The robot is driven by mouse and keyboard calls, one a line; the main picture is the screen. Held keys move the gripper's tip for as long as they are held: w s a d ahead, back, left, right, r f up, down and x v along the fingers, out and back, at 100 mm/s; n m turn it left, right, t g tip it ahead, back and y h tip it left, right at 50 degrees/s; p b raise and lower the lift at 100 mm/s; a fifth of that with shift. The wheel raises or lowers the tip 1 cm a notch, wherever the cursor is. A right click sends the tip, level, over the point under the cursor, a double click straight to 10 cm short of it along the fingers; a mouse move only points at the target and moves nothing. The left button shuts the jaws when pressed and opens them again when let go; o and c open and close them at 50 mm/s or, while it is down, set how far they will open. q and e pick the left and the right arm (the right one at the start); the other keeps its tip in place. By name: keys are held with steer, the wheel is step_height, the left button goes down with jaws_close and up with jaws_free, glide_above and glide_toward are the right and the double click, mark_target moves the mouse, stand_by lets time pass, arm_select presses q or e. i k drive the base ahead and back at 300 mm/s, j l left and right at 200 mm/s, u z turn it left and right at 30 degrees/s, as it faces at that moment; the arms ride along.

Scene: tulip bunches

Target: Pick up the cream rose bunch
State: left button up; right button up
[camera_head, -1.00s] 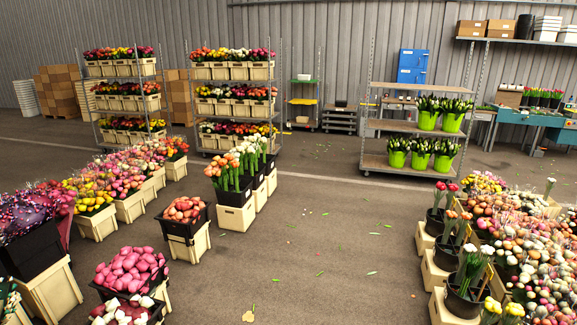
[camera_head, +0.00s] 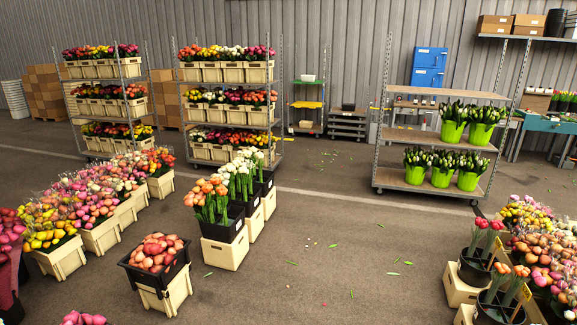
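I cannot single out a cream rose bunch for certain. Whitish long-stemmed flowers (camera_head: 243,168) stand upright in black buckets on cream crates in the middle, behind a bucket of orange flowers (camera_head: 207,192). More white flowers show among the bunches on the middle trolley (camera_head: 229,106). Mixed orange, pink and pale bunches (camera_head: 548,250) fill the right edge, partly cut off. Neither of my grippers is in view.
A row of crates with yellow and pink bunches (camera_head: 52,228) runs along the left. A black crate of salmon bunches (camera_head: 155,252) stands nearer. A trolley (camera_head: 435,138) holds green buckets. The floor between (camera_head: 340,255) is open, with scattered leaves.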

mark_target(243, 171)
steer(key=i, duration=4.45)
